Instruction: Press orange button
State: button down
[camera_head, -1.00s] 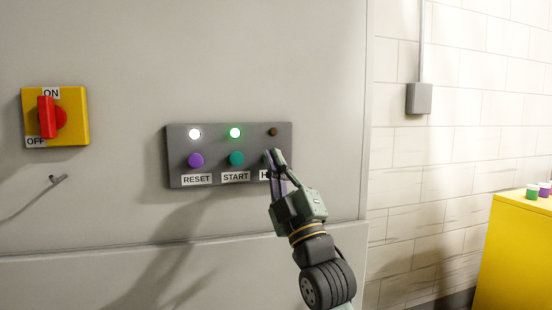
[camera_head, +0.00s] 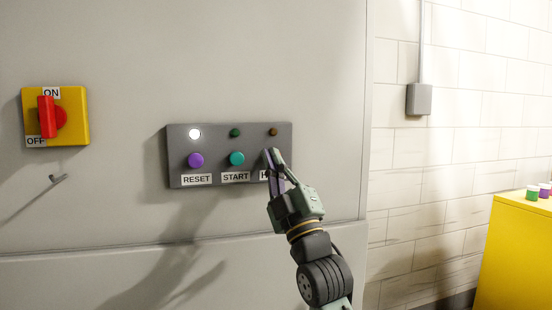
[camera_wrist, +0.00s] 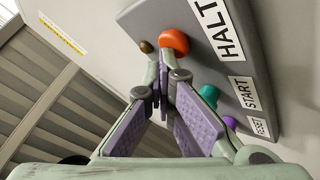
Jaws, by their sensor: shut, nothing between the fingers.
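The orange button (camera_wrist: 174,42) shows in the wrist view on the grey control panel (camera_wrist: 190,17), beside the HALT label (camera_wrist: 217,29). In the head view it is hidden behind my gripper (camera_head: 271,155), at the right end of the same panel (camera_head: 218,133). My gripper is shut and empty. In the wrist view its fingertips (camera_wrist: 167,62) are right at the lower edge of the orange button; I cannot tell whether they still touch it.
The purple RESET button (camera_head: 195,160) and teal START button (camera_head: 236,158) are left of my gripper. The white lamp (camera_head: 195,134) is lit; the green lamp (camera_head: 235,132) and amber lamp (camera_head: 273,132) are dark. A red switch (camera_head: 47,117) is far left.

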dwell(0.3)
jog(key=shift+s+d+b, duration=0.2)
jog(key=shift+s, duration=0.4)
jog(key=shift+s+d+b, duration=0.2)
jog(key=shift+s, duration=0.4)
jog(key=shift+s+d+b, duration=0.25)
jog(key=shift+s, duration=0.55)
jog(key=shift+s+d+b, duration=0.2)
jog(key=shift+s+d, duration=0.1)
jog(key=shift+s, duration=0.45)
jog(key=shift+s+d+b, duration=0.25)
jog(key=shift+s, duration=0.55)
